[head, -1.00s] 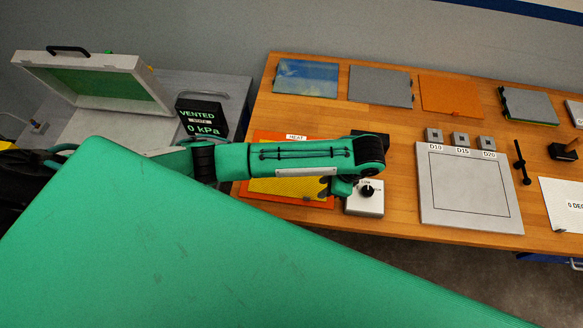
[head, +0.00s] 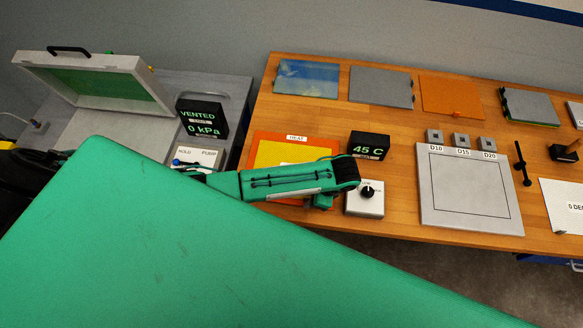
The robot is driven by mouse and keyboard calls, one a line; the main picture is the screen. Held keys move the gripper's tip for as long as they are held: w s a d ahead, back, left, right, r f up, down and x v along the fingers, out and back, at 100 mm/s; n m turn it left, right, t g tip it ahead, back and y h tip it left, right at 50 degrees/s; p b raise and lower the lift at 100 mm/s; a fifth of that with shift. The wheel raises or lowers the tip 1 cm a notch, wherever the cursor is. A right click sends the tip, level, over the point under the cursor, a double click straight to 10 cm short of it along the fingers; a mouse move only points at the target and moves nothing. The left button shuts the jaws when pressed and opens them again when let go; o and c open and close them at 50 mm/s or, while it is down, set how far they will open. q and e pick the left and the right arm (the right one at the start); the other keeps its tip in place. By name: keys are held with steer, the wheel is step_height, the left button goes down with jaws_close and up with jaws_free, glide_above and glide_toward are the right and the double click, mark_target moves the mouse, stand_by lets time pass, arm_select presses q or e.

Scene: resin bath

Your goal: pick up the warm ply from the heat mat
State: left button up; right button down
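The heat mat (head: 252,150) is an orange square with a white label on its far edge, on the wooden bench left of centre. The yellow ply (head: 280,153) lies on it, its near part hidden behind my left arm. My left gripper (head: 322,203) is at the mat's near right corner, beside the knob box. It is small and mostly hidden under the wrist, so I cannot tell whether its fingers are open or shut. I see no ply hanging from it. My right gripper is not in view.
A black display (head: 369,146) reading 45 C and a white knob box (head: 364,204) stand right of the mat. A grey plate (head: 470,216) lies further right. An open-lidded case (head: 92,82) and a display reading VENTED (head: 201,118) are at left. Green bodywork hides the lower left.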

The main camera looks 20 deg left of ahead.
arm_select(q)
jaws_close()
steer(key=shift+r, duration=0.1)
